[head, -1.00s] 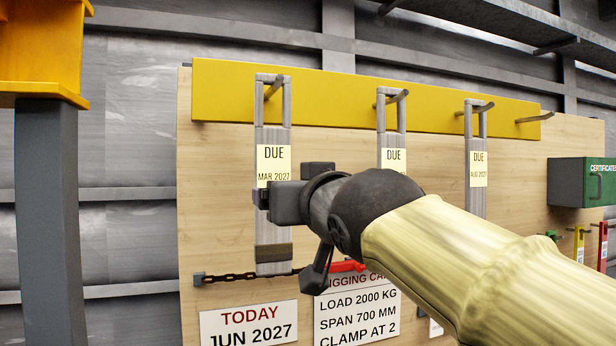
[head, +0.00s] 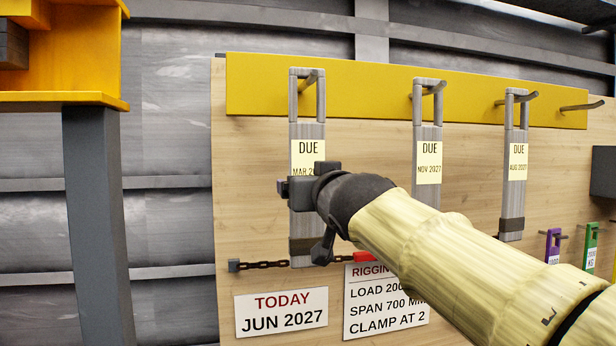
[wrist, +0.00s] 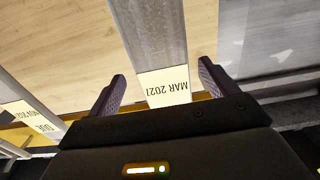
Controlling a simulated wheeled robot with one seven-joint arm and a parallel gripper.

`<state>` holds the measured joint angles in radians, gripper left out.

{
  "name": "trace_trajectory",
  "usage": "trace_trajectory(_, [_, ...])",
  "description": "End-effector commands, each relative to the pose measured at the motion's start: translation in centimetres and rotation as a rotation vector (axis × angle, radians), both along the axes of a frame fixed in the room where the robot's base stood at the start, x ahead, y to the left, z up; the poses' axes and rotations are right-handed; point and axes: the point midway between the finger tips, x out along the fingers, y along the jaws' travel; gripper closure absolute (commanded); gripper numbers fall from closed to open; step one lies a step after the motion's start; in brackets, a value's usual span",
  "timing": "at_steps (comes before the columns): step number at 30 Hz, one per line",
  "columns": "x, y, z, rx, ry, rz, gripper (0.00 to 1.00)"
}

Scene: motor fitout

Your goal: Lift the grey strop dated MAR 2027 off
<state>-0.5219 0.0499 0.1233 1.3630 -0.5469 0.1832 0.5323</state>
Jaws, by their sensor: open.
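The grey strop dated MAR 2027 (head: 304,225) hangs by its top loop from the leftmost peg on the yellow rail (head: 260,85). Its cream tag (head: 306,152) is partly hidden by my gripper (head: 288,190) in the head view. In the wrist view the strop (wrist: 150,30) runs down between the two fingers of my gripper (wrist: 162,78), with the MAR 2027 tag (wrist: 165,87) upside down between them. The jaws are open, with a gap on each side of the strop.
Two more grey strops hang to the right, tagged NOV 2027 (head: 428,163) and AUG 2027 (head: 517,165). A fourth peg (head: 582,106) is empty. A chain (head: 262,265) and a sign reading TODAY JUN 2027 (head: 282,312) are below. A yellow-topped grey post (head: 98,220) stands left.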

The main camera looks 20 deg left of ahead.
Motion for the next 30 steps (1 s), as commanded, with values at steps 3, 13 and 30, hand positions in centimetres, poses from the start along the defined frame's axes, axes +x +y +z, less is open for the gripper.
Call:
trace_trajectory(3, [1.3, 1.2, 0.3, -0.002, 0.002, 0.002, 0.15])
trace_trajectory(13, [3.7, 2.7, 0.1, 0.001, 0.001, 0.0, 0.15])
trace_trajectory(30, [3.6, 2.6, 0.1, 0.0, 0.001, 0.0, 0.38])
